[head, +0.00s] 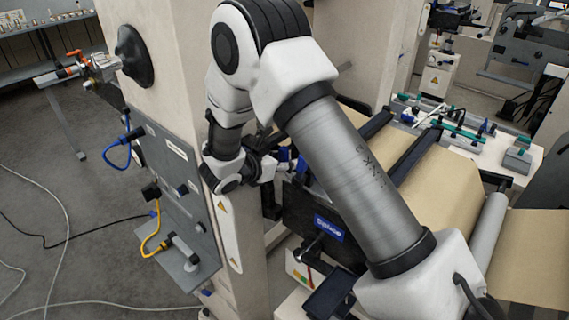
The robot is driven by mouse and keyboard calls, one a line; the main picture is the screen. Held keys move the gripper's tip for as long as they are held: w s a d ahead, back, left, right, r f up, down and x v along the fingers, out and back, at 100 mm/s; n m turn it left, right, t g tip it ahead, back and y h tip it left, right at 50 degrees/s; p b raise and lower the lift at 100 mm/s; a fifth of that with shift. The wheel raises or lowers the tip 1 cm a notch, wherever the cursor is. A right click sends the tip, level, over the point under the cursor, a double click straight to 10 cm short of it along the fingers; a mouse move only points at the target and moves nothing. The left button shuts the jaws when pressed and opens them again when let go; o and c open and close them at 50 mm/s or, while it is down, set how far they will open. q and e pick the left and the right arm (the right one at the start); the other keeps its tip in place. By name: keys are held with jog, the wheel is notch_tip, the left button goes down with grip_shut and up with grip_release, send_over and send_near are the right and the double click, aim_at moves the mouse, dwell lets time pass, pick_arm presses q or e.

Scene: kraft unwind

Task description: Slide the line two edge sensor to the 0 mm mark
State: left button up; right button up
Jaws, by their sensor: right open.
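My right arm crosses the middle of the view, and its black gripper (268,152) is beside the machine's pale upright, pointing right. It is open. A small blue part (284,154) shows right at its fingertips; I cannot tell whether it lies between the fingers or behind them. This part may belong to the line two edge sensor, but my arm hides most of that area. No scale or 0 mm mark can be read. My left gripper is out of view.
A black box with a blue label (328,228) sits below the gripper. Brown kraft web (437,190) runs over a grey roller (488,231) at right. A grey panel with blue and yellow cables (172,176) is on the upright's left side. Hoses lie on the floor.

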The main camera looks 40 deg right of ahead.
jog(key=shift+a+r, duration=0.1)
grip_shut()
jog(key=shift+s+a, duration=0.1)
jog(key=shift+a, duration=0.9)
jog(key=shift+c, duration=0.5)
grip_release()
jog(key=shift+o, duration=0.5)
jog(key=shift+d, duration=0.1)
